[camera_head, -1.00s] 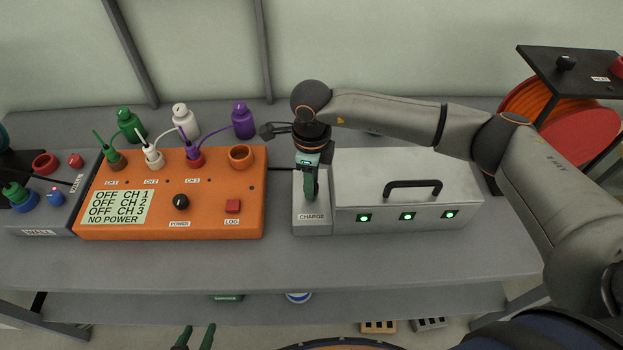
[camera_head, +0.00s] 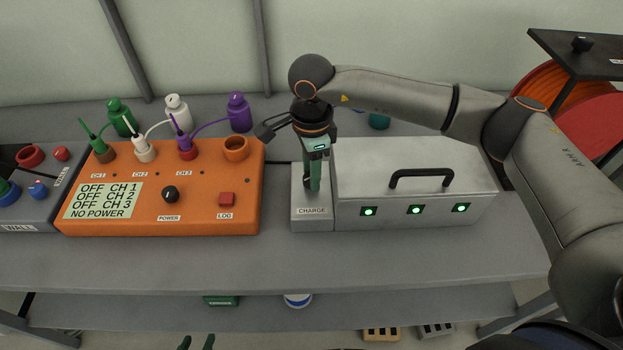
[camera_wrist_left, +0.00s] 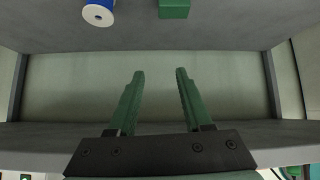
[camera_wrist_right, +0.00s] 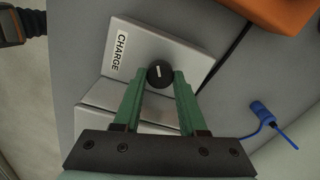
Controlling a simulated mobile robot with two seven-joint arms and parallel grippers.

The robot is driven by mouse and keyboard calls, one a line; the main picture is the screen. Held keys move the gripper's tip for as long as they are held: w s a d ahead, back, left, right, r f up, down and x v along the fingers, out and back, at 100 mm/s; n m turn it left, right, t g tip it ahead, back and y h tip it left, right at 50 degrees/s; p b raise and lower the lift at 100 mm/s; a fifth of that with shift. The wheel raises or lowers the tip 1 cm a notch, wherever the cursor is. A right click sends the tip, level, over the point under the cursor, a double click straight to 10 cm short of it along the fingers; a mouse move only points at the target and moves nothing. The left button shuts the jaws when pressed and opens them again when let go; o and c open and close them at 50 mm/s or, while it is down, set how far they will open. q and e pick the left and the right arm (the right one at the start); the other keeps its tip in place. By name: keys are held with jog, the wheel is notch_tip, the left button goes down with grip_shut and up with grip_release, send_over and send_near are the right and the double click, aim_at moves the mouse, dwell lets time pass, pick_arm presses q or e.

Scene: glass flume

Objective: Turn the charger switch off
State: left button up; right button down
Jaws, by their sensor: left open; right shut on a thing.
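The charger switch is a round black knob (camera_wrist_right: 160,73) with a white mark, on a grey box labelled CHARGE (camera_head: 312,222). My right gripper (camera_wrist_right: 157,78) is shut on the knob, a green finger on each side of it in the right wrist view. In the head view the right gripper (camera_head: 312,185) points down onto the top of the box and hides the knob. My left gripper (camera_wrist_left: 158,72) is open and empty, below the front of the bench; only its fingertips show at the bottom of the head view (camera_head: 197,342).
A silver case (camera_head: 415,165) with a black handle and three lit green lamps adjoins the CHARGE box. An orange unit (camera_head: 215,190) with plugged leads and a display reading NO POWER stands left. The bench front (camera_head: 300,260) is clear.

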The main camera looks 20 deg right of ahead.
jog(key=n+b, duration=0.2)
jog(key=shift+f+n, duration=0.2)
jog(key=shift+n, duration=0.2)
jog(key=shift+w+n+b, duration=0.1)
jog(key=shift+n+b, duration=1.1)
jog(key=shift+n, duration=0.2)
jog(key=shift+n+b, duration=0.55)
jog(key=shift+n, duration=0.25)
jog(key=shift+r+n+b, duration=0.15)
jog(key=shift+n+b, duration=0.45)
jog(key=shift+n, duration=0.6)
pick_arm(q)
jog(key=w+d+f+h, duration=0.1)
jog(key=w+d+f, duration=0.1)
jog(key=d+f, duration=0.1)
jog(key=shift+d+f+m+b, duration=0.3)
jog(key=shift+f+m+b, duration=0.1)
jog(key=shift+f, duration=0.45)
pick_arm(e)
jog(key=shift+n, duration=0.9)
jog(key=shift+r+n, duration=0.1)
jog(key=shift+n, duration=0.2)
pick_arm(q)
jog(key=shift+s+f, duration=0.15)
jog(key=shift+f, duration=0.05)
